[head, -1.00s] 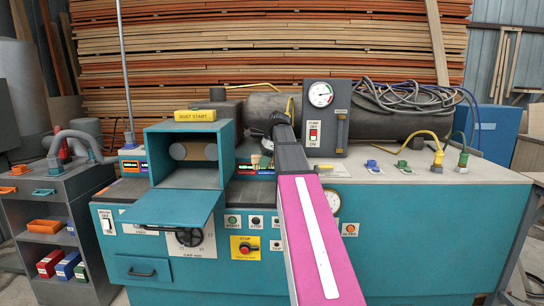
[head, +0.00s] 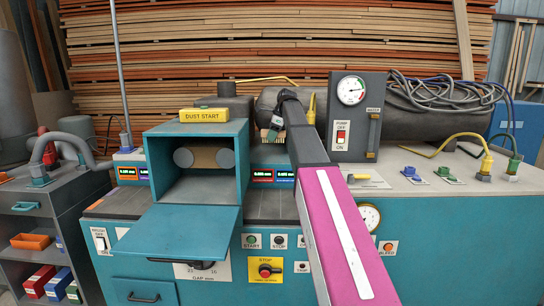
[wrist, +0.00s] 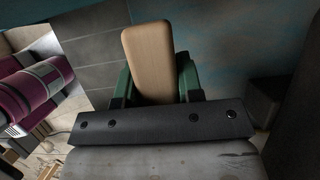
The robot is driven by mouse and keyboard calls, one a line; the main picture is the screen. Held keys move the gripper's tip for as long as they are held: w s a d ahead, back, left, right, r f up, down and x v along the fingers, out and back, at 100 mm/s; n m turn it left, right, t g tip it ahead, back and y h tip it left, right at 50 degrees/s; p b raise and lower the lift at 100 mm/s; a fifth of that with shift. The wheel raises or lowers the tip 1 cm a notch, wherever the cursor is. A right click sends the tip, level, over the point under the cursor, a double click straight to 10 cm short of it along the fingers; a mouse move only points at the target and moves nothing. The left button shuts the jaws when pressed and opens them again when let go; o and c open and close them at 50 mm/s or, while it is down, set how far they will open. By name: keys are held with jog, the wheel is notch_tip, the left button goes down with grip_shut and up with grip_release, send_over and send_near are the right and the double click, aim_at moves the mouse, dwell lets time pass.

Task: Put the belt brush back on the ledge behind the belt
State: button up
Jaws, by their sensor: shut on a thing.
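My gripper (wrist: 160,82), with green fingers, is shut on the belt brush (wrist: 150,58), whose pale wooden body stands up between the fingers in the wrist view. In the head view the brush (head: 274,128) is a small pale piece at the end of my dark arm, held to the right of the teal belt housing. The gripper there is small and mostly hidden by my arm. The tan belt (head: 204,157) and its grey rollers are inside the open-fronted housing (head: 160,170). I cannot make out the ledge behind the belt.
A yellow DUST START box (head: 204,115) sits on the housing, and its teal flap (head: 180,232) is folded down in front. A gauge panel (head: 355,115) stands right of my arm. Cables (head: 440,95) lie over a grey cylinder at the back. Connectors (head: 485,165) dot the right top.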

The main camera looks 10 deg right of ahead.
aim_at(268, 160)
notch_tip(268, 160, down, 8)
jog(key=shift+f, duration=0.1)
dwell(0.4)
jog(key=o, duration=0.9)
jog(key=shift+f, duration=0.1)
jog(key=v, duration=1.2)
jog(key=shift+a+r, duration=0.1)
jog(key=shift+r, duration=0.1)
